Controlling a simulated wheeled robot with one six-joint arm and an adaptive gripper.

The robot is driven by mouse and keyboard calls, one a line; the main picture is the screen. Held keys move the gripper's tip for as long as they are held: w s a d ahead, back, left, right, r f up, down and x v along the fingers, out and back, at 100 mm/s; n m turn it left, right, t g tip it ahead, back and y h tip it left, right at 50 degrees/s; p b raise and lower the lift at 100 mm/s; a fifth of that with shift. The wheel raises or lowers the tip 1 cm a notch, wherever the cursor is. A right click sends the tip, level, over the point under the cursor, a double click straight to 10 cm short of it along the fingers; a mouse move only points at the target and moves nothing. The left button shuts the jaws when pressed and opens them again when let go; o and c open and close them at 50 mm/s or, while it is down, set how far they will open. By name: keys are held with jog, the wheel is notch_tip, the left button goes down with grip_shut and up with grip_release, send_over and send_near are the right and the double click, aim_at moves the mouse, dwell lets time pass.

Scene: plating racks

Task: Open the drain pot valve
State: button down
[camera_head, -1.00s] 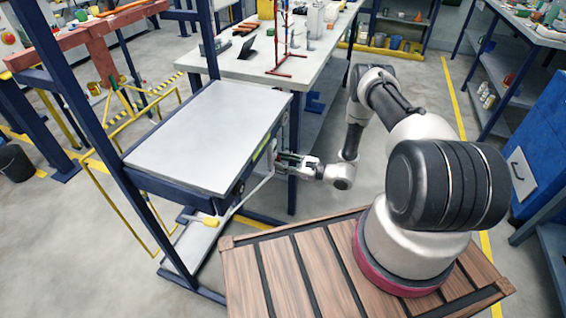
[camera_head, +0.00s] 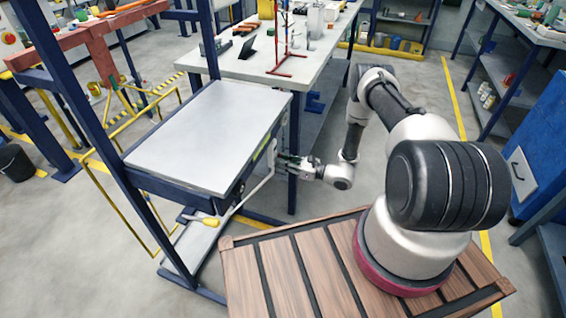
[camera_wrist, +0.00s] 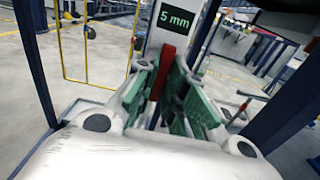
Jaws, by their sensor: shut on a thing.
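In the wrist view a red lever-like strip (camera_wrist: 165,72) stands below a dark label reading "5 mm" (camera_wrist: 177,17) on a pale upright panel. It is likely the valve handle. My gripper (camera_wrist: 170,85), with green finger pads, is shut on this red strip. The lower end of the strip is hidden between the fingers. In the head view my gripper (camera_head: 283,160) is at the right side of the grey-topped cabinet, by a pale pipe (camera_head: 254,189). The red strip cannot be made out there. The pipe runs down towards a yellow part (camera_head: 208,221) on the lower shelf.
The grey-topped cabinet (camera_head: 210,135) stands in a blue frame (camera_head: 110,150) left of my gripper. A long workbench (camera_head: 260,67) with a red stand (camera_head: 285,45) is behind it. Open floor (camera_head: 385,175) lies to the right of my wrist.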

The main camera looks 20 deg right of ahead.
jog(key=c, duration=1.5)
grip_release()
jog(key=v, duration=1.2)
jog(key=shift+f, duration=0.1)
